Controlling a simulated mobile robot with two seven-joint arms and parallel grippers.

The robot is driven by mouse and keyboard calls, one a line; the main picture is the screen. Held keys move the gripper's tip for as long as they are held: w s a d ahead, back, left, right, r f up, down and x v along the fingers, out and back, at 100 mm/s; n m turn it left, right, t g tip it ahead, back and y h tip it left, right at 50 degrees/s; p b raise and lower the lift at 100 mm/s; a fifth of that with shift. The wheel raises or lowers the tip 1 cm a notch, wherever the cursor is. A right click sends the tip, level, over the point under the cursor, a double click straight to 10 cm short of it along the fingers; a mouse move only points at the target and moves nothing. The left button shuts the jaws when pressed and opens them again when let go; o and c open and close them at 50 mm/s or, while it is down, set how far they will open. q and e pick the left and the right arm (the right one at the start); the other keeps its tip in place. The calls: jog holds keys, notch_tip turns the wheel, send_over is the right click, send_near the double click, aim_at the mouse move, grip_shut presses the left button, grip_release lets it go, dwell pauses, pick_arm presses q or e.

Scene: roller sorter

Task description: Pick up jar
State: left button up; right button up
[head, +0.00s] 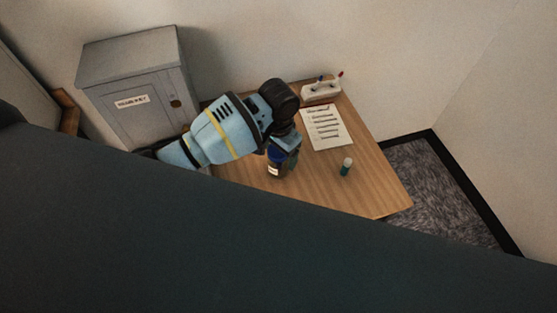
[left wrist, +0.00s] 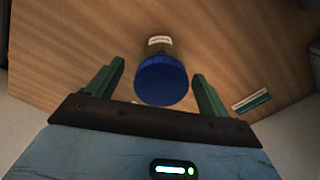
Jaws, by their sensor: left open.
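A jar with a blue lid and a pale label stands on the wooden table; in the head view the jar (head: 274,170) is partly hidden under my left gripper (head: 284,147). In the left wrist view the jar (left wrist: 161,78) shows its blue lid between the two green fingers of my left gripper (left wrist: 158,88). The fingers are apart, one on each side of the lid, with gaps between them and the jar. My right gripper is not in view.
A printed sheet (head: 327,128) and a pen holder (head: 321,93) lie farther back. A grey cabinet (head: 150,100) stands at left.

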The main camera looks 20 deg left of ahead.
pick_arm(q)
jog(key=shift+f, duration=1.35)
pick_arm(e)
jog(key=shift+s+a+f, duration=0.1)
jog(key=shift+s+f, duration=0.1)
pick_arm(q)
jog(key=shift+c, duration=0.3)
jog(key=c, duration=1.2)
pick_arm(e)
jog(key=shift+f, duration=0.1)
pick_arm(q)
jog(key=shift+r, duration=0.1)
jog(key=shift+w+r, duration=0.1)
jog(key=shift+r, duration=1.7)
jog(key=s+d, duration=0.2)
jog(key=s, duration=0.2)
jog(key=s+d+r, duration=0.1)
jog(key=s+d, duration=0.2)
jog(key=s, duration=0.2)
jog(key=s+d+p, duration=0.1)
jog(key=s+d, duration=0.1)
jog(key=s, duration=0.3)
jog(key=shift+d+r, duration=0.15)
jog(key=shift+d, duration=0.25)
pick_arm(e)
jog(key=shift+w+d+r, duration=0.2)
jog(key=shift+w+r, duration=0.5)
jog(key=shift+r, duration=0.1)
